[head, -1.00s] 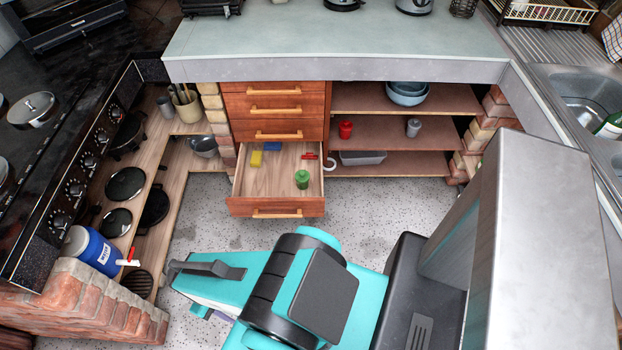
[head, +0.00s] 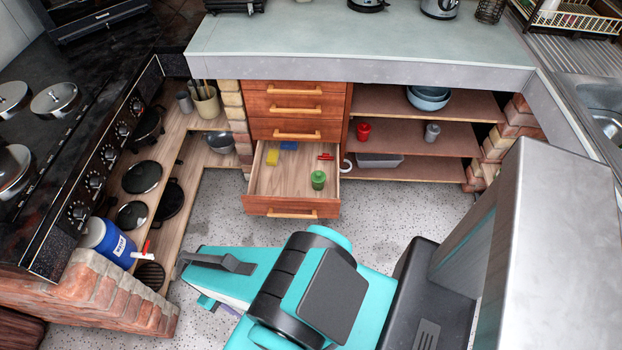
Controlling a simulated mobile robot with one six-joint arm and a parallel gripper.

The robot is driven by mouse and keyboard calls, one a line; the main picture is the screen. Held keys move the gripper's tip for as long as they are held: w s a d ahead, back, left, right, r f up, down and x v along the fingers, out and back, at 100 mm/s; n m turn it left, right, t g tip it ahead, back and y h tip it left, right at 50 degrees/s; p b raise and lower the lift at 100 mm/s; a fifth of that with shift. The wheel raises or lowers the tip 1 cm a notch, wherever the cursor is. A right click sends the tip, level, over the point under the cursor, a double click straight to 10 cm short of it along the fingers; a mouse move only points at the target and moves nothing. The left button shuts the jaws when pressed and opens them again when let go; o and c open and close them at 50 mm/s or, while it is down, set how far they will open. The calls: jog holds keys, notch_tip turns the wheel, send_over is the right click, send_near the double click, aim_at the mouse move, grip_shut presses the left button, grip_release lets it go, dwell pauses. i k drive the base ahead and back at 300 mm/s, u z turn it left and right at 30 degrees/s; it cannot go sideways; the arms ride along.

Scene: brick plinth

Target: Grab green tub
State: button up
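The green tub (head: 318,180) stands upright in the open bottom drawer (head: 258,186), near its front right corner. The drawer is pulled out of the wooden cabinet under the counter. My teal arm lies across the lower middle of the head view, in front of the drawer. Its far end, with my gripper (head: 181,264), points left toward the brick plinth, apart from the tub. The fingers hardly show, so I cannot tell whether they are open or shut.
The drawer also holds a yellow block (head: 272,156), a blue block (head: 288,146) and a red item (head: 325,157). A blue and white jug (head: 108,240) lies at the left above a brick wall (head: 122,292). Speckled floor (head: 385,218) is clear before the shelves.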

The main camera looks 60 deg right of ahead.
aim_at(317, 188)
jog(key=i, duration=0.9)
jog(key=z, duration=0.05)
